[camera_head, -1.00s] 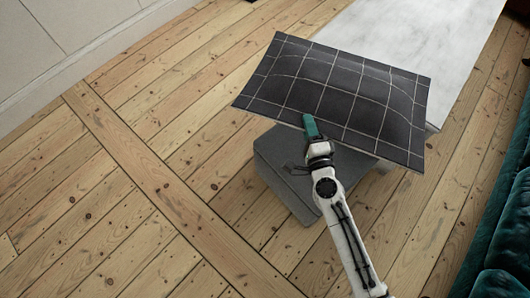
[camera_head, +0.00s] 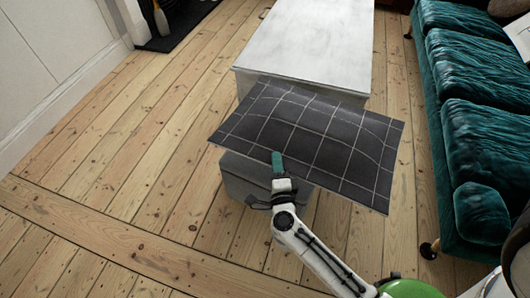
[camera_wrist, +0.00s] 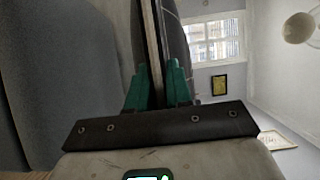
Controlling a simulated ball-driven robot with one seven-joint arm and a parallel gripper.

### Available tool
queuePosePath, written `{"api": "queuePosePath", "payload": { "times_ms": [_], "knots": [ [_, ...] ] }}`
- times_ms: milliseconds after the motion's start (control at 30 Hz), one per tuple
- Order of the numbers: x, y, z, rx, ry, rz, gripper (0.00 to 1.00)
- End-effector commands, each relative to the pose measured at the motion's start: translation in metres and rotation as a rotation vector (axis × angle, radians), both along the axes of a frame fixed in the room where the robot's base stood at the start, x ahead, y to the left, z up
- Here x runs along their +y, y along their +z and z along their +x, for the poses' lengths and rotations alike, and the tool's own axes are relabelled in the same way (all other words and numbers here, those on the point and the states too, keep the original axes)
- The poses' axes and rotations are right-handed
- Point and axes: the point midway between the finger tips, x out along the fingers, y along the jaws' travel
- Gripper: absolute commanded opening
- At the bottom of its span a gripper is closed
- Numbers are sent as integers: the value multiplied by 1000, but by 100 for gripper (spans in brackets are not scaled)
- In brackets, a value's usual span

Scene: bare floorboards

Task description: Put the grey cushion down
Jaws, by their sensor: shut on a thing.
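The grey cushion (camera_head: 318,135) is dark grey with a grid of thin white lines. In the head view it is held out flat, slightly tilted, above a grey block-like seat (camera_head: 238,180) and in front of a white table. My gripper (camera_head: 278,160) has teal fingers and is shut on the cushion's near edge. In the wrist view the fingers (camera_wrist: 158,85) pinch the cushion's edge (camera_wrist: 154,45), seen edge-on. The cushion hides part of the grey seat's top, and I cannot tell whether they touch.
A white-topped table (camera_head: 310,50) stands behind the cushion. A teal velvet sofa (camera_head: 480,100) runs along the right. Bare floorboards (camera_head: 120,190) lie open to the left and in front. A dark hearth (camera_head: 180,22) is at the back left.

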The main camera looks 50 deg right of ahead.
Motion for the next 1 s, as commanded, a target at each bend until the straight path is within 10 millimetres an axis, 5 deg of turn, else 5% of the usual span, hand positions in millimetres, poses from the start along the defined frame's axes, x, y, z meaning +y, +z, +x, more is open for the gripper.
{"api": "queuePosePath", "payload": {
  "times_ms": [500,1000],
  "knots": [
    [-14,-63,101,-2,4,-6,0],
    [-17,-97,130,-3,4,-6,0]
  ]
}}
